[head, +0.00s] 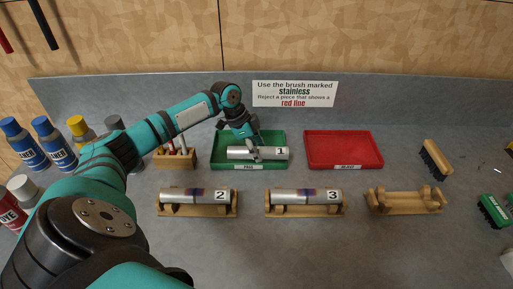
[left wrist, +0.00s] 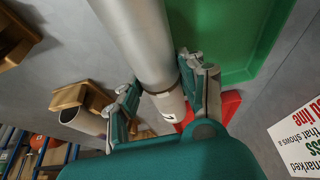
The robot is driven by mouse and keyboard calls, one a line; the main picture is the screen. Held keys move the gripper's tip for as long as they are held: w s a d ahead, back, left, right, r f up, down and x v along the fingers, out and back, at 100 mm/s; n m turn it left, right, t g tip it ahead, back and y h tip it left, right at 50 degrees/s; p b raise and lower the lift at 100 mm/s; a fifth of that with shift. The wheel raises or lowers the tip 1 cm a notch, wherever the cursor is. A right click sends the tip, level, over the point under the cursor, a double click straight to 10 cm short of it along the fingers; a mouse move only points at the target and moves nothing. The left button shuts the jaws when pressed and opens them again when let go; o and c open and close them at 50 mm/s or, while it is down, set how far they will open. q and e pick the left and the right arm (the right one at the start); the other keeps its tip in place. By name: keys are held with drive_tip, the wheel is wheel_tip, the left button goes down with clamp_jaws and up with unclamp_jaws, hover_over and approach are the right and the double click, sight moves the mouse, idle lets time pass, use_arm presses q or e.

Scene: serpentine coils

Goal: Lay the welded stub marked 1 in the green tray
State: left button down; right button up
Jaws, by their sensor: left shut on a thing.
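My left gripper (head: 256,153) is shut on the silver welded stub marked 1 (head: 238,153). The stub lies level across the green tray (head: 218,140) in the head view, its right end just past the tray's right rim. Whether it touches the tray floor I cannot tell. In the left wrist view the stub (left wrist: 140,40) runs between the two fingers of the left gripper (left wrist: 162,95), with the green tray (left wrist: 245,45) to its right. The fingers hide part of the stub. My right gripper is not in view.
Stub 2 (head: 202,195) and stub 3 (head: 312,196) rest on wooden cradles in front; a third cradle (head: 405,203) is empty. A red tray (head: 343,148) stands right of the green one. A wooden holder (head: 176,158) stands left. Brushes (head: 434,160) lie right; spray cans (head: 55,143) stand left.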

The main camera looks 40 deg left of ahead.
use_arm(q)
drive_tip(key=shift+f, duration=0.1)
drive_tip(key=c, duration=0.8)
unclamp_jaws()
drive_tip(key=shift+r, duration=0.45)
drive_tip(key=b+v, duration=0.2)
drive_tip(key=v, duration=1)
drive_tip(key=shift+r, duration=0.1)
